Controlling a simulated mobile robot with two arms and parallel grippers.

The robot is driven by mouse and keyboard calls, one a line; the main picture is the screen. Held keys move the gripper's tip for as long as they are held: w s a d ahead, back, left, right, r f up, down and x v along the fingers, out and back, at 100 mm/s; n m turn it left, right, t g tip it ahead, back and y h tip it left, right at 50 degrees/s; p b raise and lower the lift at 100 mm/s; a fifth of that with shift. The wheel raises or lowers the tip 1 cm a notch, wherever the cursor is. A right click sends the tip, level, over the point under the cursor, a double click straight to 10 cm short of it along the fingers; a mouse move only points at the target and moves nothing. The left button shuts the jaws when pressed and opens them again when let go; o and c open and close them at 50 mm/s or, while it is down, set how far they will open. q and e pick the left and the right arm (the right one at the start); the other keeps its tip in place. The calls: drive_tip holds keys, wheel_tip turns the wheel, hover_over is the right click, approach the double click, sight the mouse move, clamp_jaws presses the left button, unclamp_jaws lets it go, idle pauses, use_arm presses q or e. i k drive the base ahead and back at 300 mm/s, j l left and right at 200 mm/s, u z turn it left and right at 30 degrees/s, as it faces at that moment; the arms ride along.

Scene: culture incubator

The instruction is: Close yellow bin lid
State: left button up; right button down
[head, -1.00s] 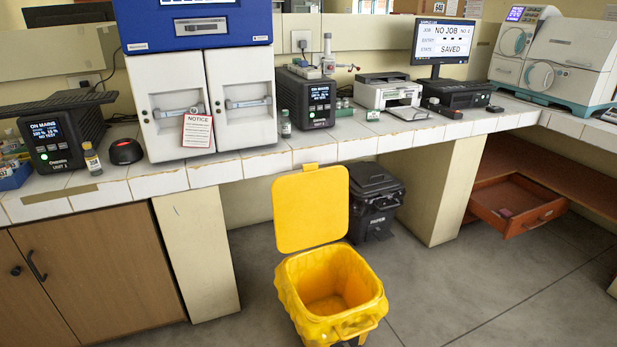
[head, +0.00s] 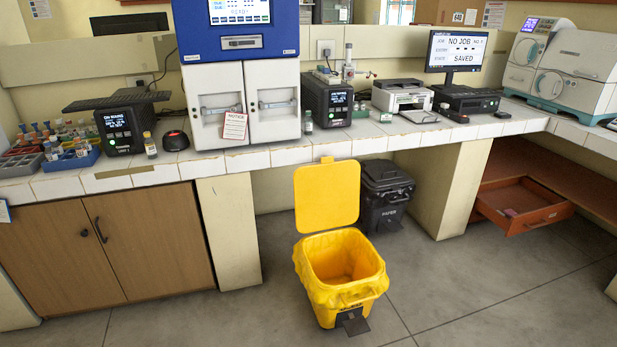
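The yellow bin (head: 343,297) stands on the floor in front of the bench, lined with a yellow bag and empty as far as I can see. Its yellow lid (head: 327,196) stands upright at the back, wide open, with a small tab on its top edge. A dark foot pedal (head: 353,323) is at the bin's front base. Neither of my grippers shows in the head view.
A black paper bin (head: 385,196) stands behind and right of the yellow bin. An open orange drawer (head: 524,207) sticks out under the bench at the right. The tiled bench (head: 279,155) runs along the back. The floor (head: 210,318) around the bin's front is clear.

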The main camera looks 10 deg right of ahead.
sight(326, 194)
drive_tip(key=l+u, duration=0.1)
drive_tip(key=u, duration=0.4)
drive_tip(key=i+l+u, duration=0.1)
drive_tip(key=u, duration=0.35)
drive_tip(key=l+u, duration=0.1)
drive_tip(key=u, duration=0.4)
drive_tip(key=l+u, duration=0.1)
drive_tip(key=u, duration=0.35)
drive_tip(key=k+l, duration=0.1)
drive_tip(key=l, duration=1.05)
drive_tip(key=k+l, duration=0.15)
drive_tip(key=l, duration=0.4)
drive_tip(key=k+l, duration=0.1)
drive_tip(key=l, duration=0.5)
drive_tip(key=k+l+u, duration=0.1)
drive_tip(key=l, duration=0.45)
drive_tip(key=k+l, duration=0.1)
drive_tip(key=l, duration=0.5)
drive_tip(key=k+l, duration=0.1)
drive_tip(key=l, duration=0.45)
